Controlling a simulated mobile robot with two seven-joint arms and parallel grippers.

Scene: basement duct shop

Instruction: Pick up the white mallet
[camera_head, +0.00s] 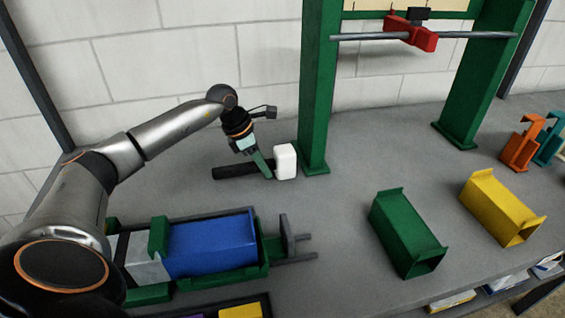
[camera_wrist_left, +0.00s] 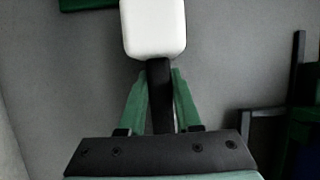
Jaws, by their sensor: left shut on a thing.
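The white mallet has a white block head (camera_head: 286,161) and a black handle (camera_head: 232,171). It lies on or just above the grey bench beside the foot of the left green post. My left gripper (camera_head: 266,172) is shut on the handle close to the head. In the left wrist view, the white head (camera_wrist_left: 153,28) is just beyond the green fingertips (camera_wrist_left: 160,75), with the black handle between them. I cannot tell if the mallet is clear of the bench. My right gripper is not in view.
A green frame (camera_head: 315,95) with a steel bar and red clamp (camera_head: 411,33) stands behind. A green vise holding a blue duct (camera_head: 212,245) sits in front left. Green (camera_head: 405,232) and yellow (camera_head: 500,207) ducts lie to the right. The middle bench is clear.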

